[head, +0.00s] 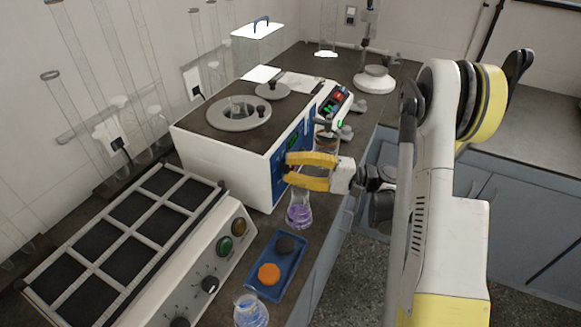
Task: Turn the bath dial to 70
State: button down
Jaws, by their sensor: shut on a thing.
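The water bath (203,150) is a white box with a dark top, round lids and a blue front panel. My gripper (288,170) has yellow fingers and reaches in from the right to the lower part of that blue panel. It is shut on the bath dial, which the fingers mostly hide. The dial's pointer and scale cannot be read from here. A small green display shows on the panel above the fingers, too small to read.
A flask of purple liquid (299,215) stands just below my gripper. A blue tray (289,290) with an orange and a dark round piece lies in front. A shaker with knobs (207,255) is at left. A device with a red-lit display (337,100) is behind.

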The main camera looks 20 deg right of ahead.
jog(key=c, duration=1)
grip_release()
jog(key=shift+a, duration=0.15)
jog(key=shift+c, duration=0.2)
jog(key=v, duration=1.2)
